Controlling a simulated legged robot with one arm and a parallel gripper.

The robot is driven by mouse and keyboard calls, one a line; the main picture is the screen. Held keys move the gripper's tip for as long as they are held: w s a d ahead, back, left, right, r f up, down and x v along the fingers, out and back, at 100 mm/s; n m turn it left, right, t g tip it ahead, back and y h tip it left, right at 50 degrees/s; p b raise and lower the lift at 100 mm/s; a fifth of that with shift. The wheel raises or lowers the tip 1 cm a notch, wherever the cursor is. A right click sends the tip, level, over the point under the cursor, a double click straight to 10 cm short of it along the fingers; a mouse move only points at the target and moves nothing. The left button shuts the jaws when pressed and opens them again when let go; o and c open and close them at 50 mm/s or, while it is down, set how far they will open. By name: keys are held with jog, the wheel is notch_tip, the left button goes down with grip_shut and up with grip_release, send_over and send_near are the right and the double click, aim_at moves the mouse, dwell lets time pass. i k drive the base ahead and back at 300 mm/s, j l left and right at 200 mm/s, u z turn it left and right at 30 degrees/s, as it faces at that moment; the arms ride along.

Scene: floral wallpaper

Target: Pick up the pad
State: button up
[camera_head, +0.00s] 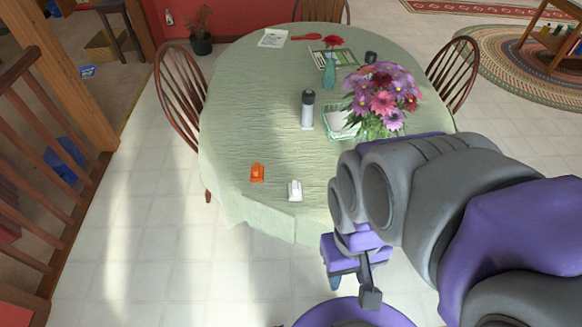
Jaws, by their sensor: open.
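No single thing on the table (235,120) is clearly the pad. A flat white sheet or pad with printing (273,38) lies at the far left of the tabletop. A white pad-like thing with a green rim (340,122) sits right of the middle, partly hidden by the flowers. A small white object (295,191) and a small orange object (257,173) lie near the front edge; I cannot tell what they are. My gripper (352,287) is open, in front of the table's near edge and apart from these things. Nothing shows between its fingers.
A flower bouquet (382,95) stands at the table's right, near my arm. A dark-capped bottle (308,110) and a teal vase (330,72) stand upright nearby. Chairs flank the table, including one at left (180,88). A wooden railing (45,165) bounds the left; tiled floor between is clear.

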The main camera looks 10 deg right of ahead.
aim_at(296, 188)
jog(key=i+j+z, duration=0.2)
jog(key=j+z, duration=0.3)
jog(key=j, duration=0.5)
jog(key=j+z, duration=0.45)
jog(key=j, duration=0.55)
jog(key=i, duration=0.05)
